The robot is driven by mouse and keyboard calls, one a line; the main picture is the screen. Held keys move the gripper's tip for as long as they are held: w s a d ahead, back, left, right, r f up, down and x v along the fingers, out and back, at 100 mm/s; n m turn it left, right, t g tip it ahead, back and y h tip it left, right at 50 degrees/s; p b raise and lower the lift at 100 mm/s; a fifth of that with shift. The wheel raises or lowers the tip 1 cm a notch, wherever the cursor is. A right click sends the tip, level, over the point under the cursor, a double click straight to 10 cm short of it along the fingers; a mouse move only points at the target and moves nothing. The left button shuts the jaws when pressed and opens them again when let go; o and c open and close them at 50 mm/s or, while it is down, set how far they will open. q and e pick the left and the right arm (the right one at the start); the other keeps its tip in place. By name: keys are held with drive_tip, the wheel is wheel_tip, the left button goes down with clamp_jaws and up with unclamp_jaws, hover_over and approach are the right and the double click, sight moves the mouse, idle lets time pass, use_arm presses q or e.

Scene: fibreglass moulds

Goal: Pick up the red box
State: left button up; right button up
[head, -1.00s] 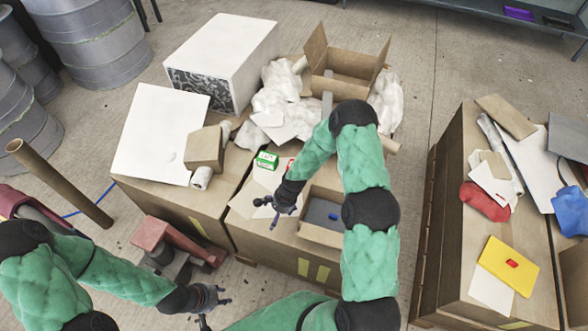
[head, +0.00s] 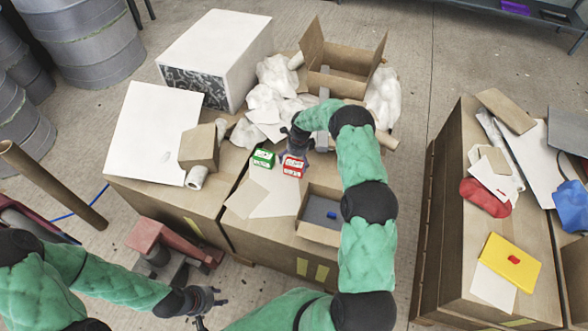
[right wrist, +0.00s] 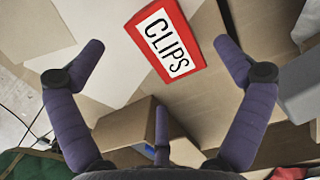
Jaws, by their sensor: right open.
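The red box (head: 292,167) stands on the cardboard-topped surface in the head view, beside a green and white box (head: 263,158). In the right wrist view the red box (right wrist: 168,40) shows a white label reading CLIPS, tilted, near the top centre. My right gripper (head: 297,152) is at the far side of the red box in the head view, partly hidden by its own wrist. In the right wrist view its purple fingers (right wrist: 160,60) are spread wide, with the red box beyond them and nothing held. My left gripper (head: 212,309) is low at the left, empty, its fingers apart.
A small open carton (head: 320,213) with a grey-blue item stands just in front. A larger open carton (head: 343,83) and white crumpled wrapping (head: 278,75) lie behind. A brown box (head: 199,149) is to the left. Flat white sheets (head: 276,192) lie in front of the red box.

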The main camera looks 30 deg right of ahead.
sight(293, 170)
wheel_tip(293, 170, down, 2)
drive_tip(key=shift+w+a+f, duration=0.1)
drive_tip(key=shift+w, duration=0.05)
drive_tip(key=f+b, duration=0.2)
drive_tip(key=f, duration=0.1)
drive_tip(key=f+b, duration=0.1)
drive_tip(key=f, duration=0.1)
drive_tip(key=shift+w+a, duration=0.25)
drive_tip(key=shift+r, duration=0.1)
drive_tip(key=shift+f, duration=0.3)
idle(0.4)
drive_tip(key=c, duration=1.3)
